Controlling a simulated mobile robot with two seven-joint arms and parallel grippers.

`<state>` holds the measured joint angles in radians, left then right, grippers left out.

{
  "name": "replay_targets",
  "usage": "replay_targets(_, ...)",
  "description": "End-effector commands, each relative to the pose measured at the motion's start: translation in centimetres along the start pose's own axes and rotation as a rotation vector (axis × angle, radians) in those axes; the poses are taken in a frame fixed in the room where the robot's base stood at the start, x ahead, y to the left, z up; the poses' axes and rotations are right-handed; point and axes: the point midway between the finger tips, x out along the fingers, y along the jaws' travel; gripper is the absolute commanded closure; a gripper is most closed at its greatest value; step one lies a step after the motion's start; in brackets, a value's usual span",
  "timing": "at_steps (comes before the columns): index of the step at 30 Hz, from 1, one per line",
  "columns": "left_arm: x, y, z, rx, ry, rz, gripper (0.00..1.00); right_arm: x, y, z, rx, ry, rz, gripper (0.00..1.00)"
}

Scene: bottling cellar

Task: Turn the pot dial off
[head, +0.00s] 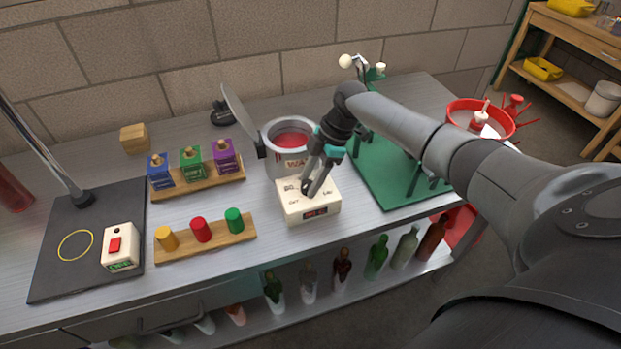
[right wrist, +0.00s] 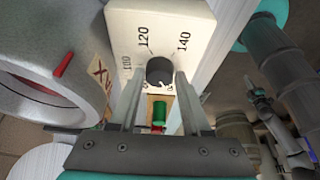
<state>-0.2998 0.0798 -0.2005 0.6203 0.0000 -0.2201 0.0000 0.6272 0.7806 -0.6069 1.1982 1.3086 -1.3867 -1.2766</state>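The wax pot (head: 284,159), a grey pot with red contents, stands on the bench against its white control box (head: 313,203). The box has printed markings and a small dark display with red signs too small to read. In the right wrist view the box (right wrist: 190,22) shows 100, 120 and 140 around a round dark dial (right wrist: 160,70). My right gripper (head: 311,188) is above the box at the dial. Its open fingers (right wrist: 158,85) stand either side of the dial; I cannot tell whether they touch it. My left gripper is out of view.
Left of the box are a wooden rack (head: 177,245) of coloured cylinders, another rack (head: 198,190) of coloured blocks, and a white red-switch box (head: 119,246) on a black mat (head: 60,278). A green board (head: 385,190) lies to the right under my arm.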

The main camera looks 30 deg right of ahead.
Motion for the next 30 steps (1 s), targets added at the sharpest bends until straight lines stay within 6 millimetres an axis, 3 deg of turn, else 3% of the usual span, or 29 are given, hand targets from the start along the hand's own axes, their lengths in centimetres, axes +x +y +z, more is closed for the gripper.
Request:
replay_targets(1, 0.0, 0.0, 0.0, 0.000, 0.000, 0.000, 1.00, 0.0, 0.0, 0.0, 0.001, 0.000, -0.001, 0.45)
replay_targets(6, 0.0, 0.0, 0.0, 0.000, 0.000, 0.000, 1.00, 0.0, 0.0, 0.0, 0.001, 0.001, 0.001, 0.27)
replay_targets(17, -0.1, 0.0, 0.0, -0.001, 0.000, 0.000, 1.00, -0.9, 0.1, -0.1, 0.000, 0.002, 0.005, 0.27)
replay_targets(20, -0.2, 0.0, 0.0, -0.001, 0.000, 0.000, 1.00, -2.3, 0.1, 0.0, 0.000, 0.001, 0.006, 0.27)
replay_targets(30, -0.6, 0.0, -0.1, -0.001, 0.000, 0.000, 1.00, -10.4, 0.1, 0.0, 0.001, 0.000, 0.006, 0.27)
